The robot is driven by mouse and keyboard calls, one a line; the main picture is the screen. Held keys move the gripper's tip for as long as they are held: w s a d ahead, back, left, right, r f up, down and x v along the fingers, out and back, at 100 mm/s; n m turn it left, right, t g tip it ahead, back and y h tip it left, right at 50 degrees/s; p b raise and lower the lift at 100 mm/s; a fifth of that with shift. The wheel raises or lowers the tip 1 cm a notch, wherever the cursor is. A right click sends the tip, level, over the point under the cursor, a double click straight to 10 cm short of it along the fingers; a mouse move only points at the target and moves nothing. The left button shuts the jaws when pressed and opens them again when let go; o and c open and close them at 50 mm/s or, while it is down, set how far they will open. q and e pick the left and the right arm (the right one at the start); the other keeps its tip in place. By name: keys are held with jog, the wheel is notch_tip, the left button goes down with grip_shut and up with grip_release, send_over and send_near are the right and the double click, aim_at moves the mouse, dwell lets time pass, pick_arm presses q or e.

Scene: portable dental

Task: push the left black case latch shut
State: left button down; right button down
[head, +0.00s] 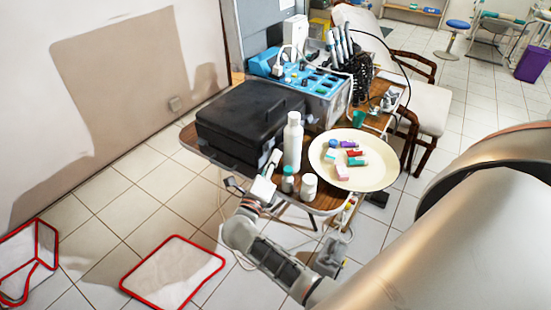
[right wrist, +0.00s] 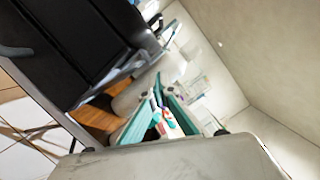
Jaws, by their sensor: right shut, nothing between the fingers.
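The black case (head: 240,115) stands closed on the wooden table in the head view. In the right wrist view it fills the upper left (right wrist: 65,45). The left latch cannot be made out clearly on its dark front. My right gripper (head: 272,161) is shut and empty, in front of the case near its right front corner in the picture. Whether it touches the case cannot be told. My left gripper is not in view.
A white bottle (head: 293,141) and small jars (head: 309,186) stand close right of the gripper. A cream plate (head: 375,176) holds several coloured items. A blue dental unit (head: 320,88) stands behind. Red-edged trays (head: 170,276) lie on the floor at lower left.

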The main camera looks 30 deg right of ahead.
jog(key=r+v, duration=0.1)
jog(key=v, duration=0.6)
jog(key=shift+a+f, duration=0.2)
jog(key=shift+f, duration=0.3)
jog(key=shift+s, duration=0.1)
